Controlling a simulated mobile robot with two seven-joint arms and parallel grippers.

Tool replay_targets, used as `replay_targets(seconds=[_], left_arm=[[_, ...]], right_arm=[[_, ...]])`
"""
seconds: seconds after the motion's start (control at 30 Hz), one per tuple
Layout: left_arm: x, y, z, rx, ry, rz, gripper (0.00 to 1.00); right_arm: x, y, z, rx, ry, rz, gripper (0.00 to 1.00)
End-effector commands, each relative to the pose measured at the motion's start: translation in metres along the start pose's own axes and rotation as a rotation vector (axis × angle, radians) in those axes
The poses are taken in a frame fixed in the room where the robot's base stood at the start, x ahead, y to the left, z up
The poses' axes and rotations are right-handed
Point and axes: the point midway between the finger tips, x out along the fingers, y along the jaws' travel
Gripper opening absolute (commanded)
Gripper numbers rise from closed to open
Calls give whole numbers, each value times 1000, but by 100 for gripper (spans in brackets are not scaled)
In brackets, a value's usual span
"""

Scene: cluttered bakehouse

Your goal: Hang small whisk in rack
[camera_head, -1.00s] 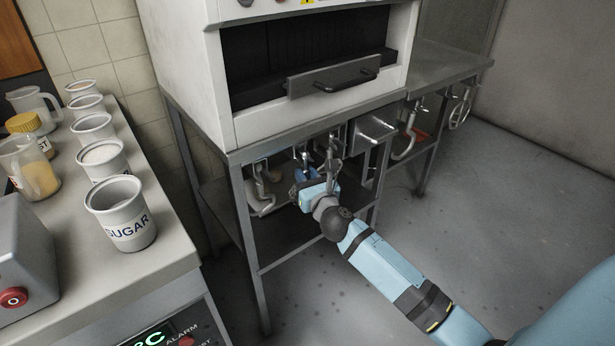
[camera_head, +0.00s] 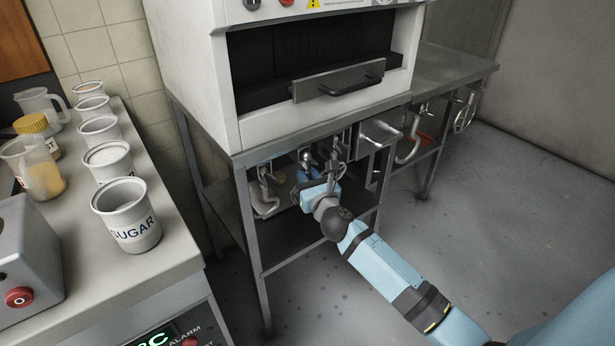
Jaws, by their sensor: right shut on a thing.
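My right gripper (camera_head: 320,173) is at the rack of hooks (camera_head: 268,167) under the front edge of the oven table. It is shut on a small metal thing, which I take to be the small whisk. Fingers and wrist hide most of it, and I cannot tell whether it touches a hook. My left gripper is not in view.
The white oven (camera_head: 185,60) stands on the metal table above the gripper. A table leg (camera_head: 254,250) is at left. A metal box (camera_head: 378,135), a hook-shaped tool (camera_head: 410,150) and a round whisk (camera_head: 464,117) hang to the right. The sugar pot (camera_head: 137,240) stands on the left counter.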

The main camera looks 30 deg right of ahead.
Motion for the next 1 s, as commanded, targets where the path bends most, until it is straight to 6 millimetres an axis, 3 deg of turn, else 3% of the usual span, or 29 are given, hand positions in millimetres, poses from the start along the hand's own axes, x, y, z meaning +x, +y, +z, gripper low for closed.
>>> replay_targets(seconds=[1.0], left_arm=[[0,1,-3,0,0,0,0]], right_arm=[[22,5,-2,0,0,0,0]])
